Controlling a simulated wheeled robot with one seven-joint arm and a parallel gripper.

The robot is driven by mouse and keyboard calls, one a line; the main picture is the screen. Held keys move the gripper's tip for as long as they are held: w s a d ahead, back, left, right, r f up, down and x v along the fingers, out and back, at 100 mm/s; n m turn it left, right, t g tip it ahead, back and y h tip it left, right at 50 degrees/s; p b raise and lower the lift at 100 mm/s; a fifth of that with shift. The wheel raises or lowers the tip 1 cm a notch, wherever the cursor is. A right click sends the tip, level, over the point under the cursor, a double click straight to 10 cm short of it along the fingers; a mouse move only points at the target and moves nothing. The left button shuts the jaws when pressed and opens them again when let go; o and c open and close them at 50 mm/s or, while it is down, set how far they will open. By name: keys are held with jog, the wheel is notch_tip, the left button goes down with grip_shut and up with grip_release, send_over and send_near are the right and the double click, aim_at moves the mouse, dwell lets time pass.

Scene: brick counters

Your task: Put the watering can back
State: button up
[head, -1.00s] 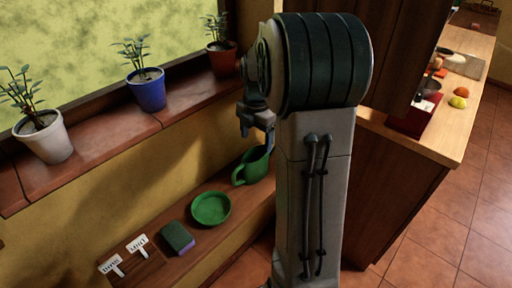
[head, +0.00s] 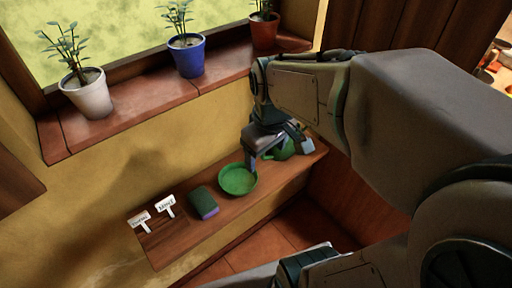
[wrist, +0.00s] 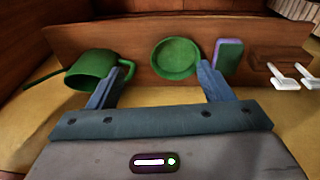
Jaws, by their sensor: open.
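The green watering can (head: 284,151) stands on the low wooden shelf (head: 222,220), at its right end, partly hidden behind my gripper (head: 279,157) in the head view. In the wrist view the can (wrist: 90,66) is at the upper left, with its spout pointing left and its handle by the left finger. My gripper (wrist: 160,82) is open, with nothing between its fingers. The green saucer (head: 237,180) lies empty on the shelf beside the can. It shows ahead between the fingers in the wrist view (wrist: 175,59).
A green and purple sponge (head: 203,203) and two white plant labels (head: 166,206) lie left of the saucer. White (head: 89,95), blue (head: 187,56) and red (head: 265,31) plant pots stand on the windowsill above. A dark wooden cabinet side bounds the right.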

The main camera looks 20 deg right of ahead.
jog(key=s+m, duration=0.1)
jog(key=s+a+m, duration=0.1)
jog(key=m, duration=0.1)
jog(key=s+f+m, duration=0.1)
jog(key=s, duration=0.1)
jog(key=shift+a+m, duration=0.3)
jog(key=shift+a, duration=0.05)
